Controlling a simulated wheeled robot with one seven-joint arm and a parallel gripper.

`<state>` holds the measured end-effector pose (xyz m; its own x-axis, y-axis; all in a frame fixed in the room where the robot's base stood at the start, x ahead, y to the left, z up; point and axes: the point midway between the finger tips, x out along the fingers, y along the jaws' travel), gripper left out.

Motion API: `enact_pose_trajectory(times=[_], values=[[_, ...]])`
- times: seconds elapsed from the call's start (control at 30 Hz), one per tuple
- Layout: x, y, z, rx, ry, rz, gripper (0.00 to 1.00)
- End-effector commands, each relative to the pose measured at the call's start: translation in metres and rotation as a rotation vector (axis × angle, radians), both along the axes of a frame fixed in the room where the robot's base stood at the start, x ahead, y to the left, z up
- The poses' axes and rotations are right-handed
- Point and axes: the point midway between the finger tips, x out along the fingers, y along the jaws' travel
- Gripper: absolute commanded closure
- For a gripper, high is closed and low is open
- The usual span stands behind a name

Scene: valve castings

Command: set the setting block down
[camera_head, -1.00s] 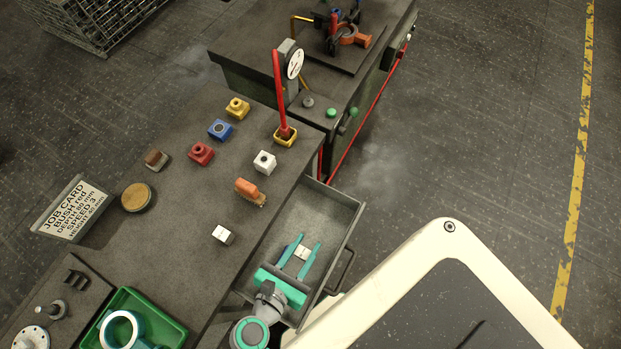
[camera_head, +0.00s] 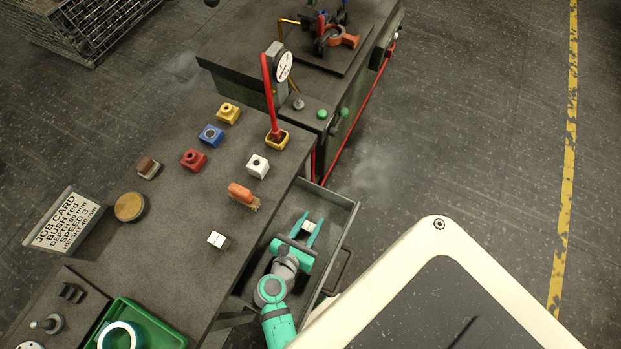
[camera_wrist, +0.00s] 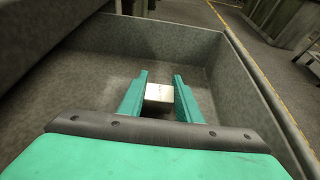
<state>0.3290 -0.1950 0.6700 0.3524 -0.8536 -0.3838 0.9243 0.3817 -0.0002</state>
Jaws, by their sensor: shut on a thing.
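A small pale setting block (camera_head: 309,227) sits between the two teal fingers of my gripper (camera_head: 311,224). In the wrist view the same block (camera_wrist: 159,94) shows between the fingertips (camera_wrist: 160,88), and the gripper is shut on it. The gripper and block are inside the outline of the open grey drawer (camera_head: 346,212). I cannot tell whether the block touches the drawer floor or hangs just above it. A second pale block with a dark mark (camera_head: 218,240) lies on the bench top.
The drawer walls stand close around my gripper. A dial gauge (camera_head: 284,65) stands at the bench's far end.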

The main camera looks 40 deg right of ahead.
Motion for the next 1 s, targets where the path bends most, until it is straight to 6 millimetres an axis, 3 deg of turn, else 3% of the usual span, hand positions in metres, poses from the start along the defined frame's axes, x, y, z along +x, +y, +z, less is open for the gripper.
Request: enact_pose_trajectory(times=[0.4,0.43,0.5,0.87,1.0], values=[[0.001,0.0,-0.007,-0.002,-0.001,0.002,0.99],[0.0,0.0,-0.008,-0.001,-0.001,0.001,0.67],[0.0,0.0,-0.008,-0.001,-0.001,0.001,0.5],[0.0,0.0,-0.005,0.0,-0.002,0.0,0.5],[-0.005,0.015,-0.001,0.002,0.0,0.005,0.5]])
